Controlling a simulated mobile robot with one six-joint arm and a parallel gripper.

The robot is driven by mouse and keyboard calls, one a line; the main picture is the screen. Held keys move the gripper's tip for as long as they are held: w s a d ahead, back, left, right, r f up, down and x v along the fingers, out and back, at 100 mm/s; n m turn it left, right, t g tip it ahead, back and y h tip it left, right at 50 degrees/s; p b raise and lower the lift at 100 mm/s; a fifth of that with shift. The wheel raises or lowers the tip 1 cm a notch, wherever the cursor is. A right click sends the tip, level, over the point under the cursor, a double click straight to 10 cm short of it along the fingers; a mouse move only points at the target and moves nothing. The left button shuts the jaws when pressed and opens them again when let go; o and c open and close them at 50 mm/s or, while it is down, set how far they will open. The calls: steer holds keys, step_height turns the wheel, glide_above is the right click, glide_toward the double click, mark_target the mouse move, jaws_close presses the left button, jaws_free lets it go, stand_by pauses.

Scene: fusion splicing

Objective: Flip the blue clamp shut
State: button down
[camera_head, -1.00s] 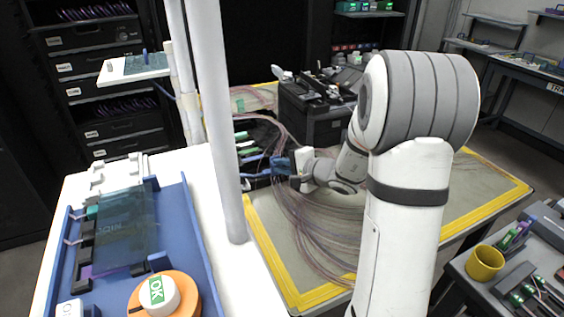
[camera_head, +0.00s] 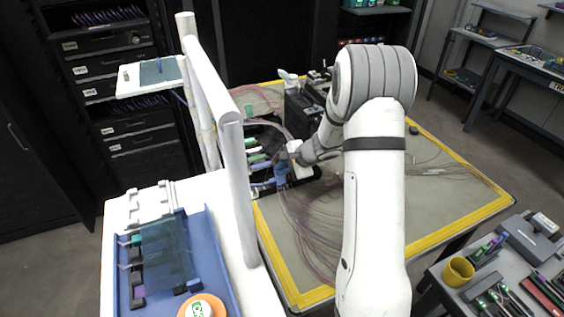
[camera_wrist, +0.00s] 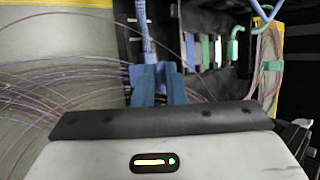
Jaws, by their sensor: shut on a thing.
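The blue clamp (camera_wrist: 160,70) is at the near end of a row of coloured clamps in the dark tray, below a blue cable. Two dark blue fingers of my gripper (camera_wrist: 157,84) reach it in the wrist view and are closed about it. My gripper also shows in the head view (camera_head: 283,167), low at the tray on the table. The fingers hide much of the clamp, so I cannot tell whether it is raised or flat.
Loose thin fibres (camera_head: 315,225) spread over the yellow-edged table. A black case (camera_head: 300,112) stands behind the gripper. A white post (camera_head: 238,190) rises left of the table.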

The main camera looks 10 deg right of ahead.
steer(key=shift+f, duration=0.25)
stand_by(0.3)
steer(key=c, duration=1.5)
jaws_free()
steer(key=shift+r, duration=0.1)
steer(key=shift+d+r, duration=0.1)
steer(key=shift+r, duration=0.05)
steer(key=v, duration=0.7)
steer(key=shift+d+r, duration=0.15)
steer(key=shift+r, duration=0.1)
steer(key=shift+s+f, duration=0.1)
steer(key=shift+s, duration=0.05)
